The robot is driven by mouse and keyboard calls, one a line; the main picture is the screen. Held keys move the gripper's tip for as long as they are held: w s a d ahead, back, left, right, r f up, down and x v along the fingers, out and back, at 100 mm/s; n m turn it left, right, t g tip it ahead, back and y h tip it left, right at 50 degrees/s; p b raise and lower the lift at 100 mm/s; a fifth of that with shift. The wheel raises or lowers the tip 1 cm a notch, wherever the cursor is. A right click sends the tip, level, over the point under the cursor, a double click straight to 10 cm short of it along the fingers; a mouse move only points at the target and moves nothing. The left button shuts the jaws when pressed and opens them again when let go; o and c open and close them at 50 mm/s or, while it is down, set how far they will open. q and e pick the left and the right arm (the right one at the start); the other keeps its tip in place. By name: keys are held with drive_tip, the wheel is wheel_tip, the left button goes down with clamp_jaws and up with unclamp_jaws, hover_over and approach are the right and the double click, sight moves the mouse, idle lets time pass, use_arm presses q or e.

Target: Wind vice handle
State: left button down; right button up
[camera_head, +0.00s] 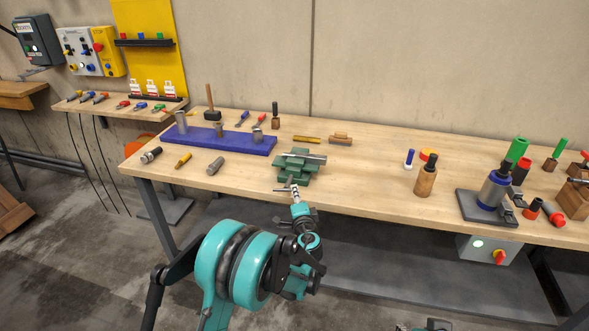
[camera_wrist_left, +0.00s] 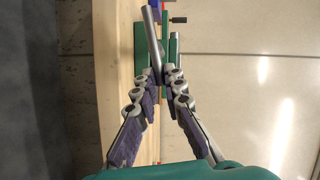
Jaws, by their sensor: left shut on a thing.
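The green vice (camera_head: 300,167) stands at the front edge of the wooden workbench, with a grey metal bar across its top. Its handle (camera_head: 288,188) is at the front, by my left gripper (camera_head: 293,190). In the left wrist view, the green vice body (camera_wrist_left: 172,48) lies ahead, and a grey rod (camera_wrist_left: 150,30) runs up from between the fingertips of my left gripper (camera_wrist_left: 164,78). The fingers are close together, shut on the handle; the exact contact is partly hidden.
On the workbench (camera_head: 370,179), a blue board (camera_head: 226,140) with metal cylinders lies left of the vice. A wooden-bodied tool (camera_head: 425,180) and a dark stand with a blue-banded cylinder (camera_head: 490,190) are to the right.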

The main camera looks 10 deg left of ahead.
use_arm(q)
drive_tip(key=f+m+t, duration=0.1)
drive_tip(key=m, duration=0.1)
drive_tip(key=shift+f+m+y, duration=0.1)
drive_tip(key=shift+m+y, duration=0.2)
drive_tip(key=shift+y, duration=0.1)
drive_tip(key=m, duration=0.1)
drive_tip(key=f+m+t, duration=0.1)
drive_tip(key=m, duration=0.2)
drive_tip(key=shift+a+f+t, duration=0.15)
drive_tip(key=shift+f+t, duration=0.1)
drive_tip(key=shift+t, duration=0.15)
drive_tip(key=c, duration=1.9)
unclamp_jaws()
drive_tip(key=shift+m, duration=0.4)
drive_tip(key=shift+c, duration=0.2)
drive_tip(key=shift+o, duration=1.1)
drive_tip(key=shift+s, duration=0.1)
drive_tip(key=shift+s+a, duration=0.1)
drive_tip(key=shift+s, duration=2.05)
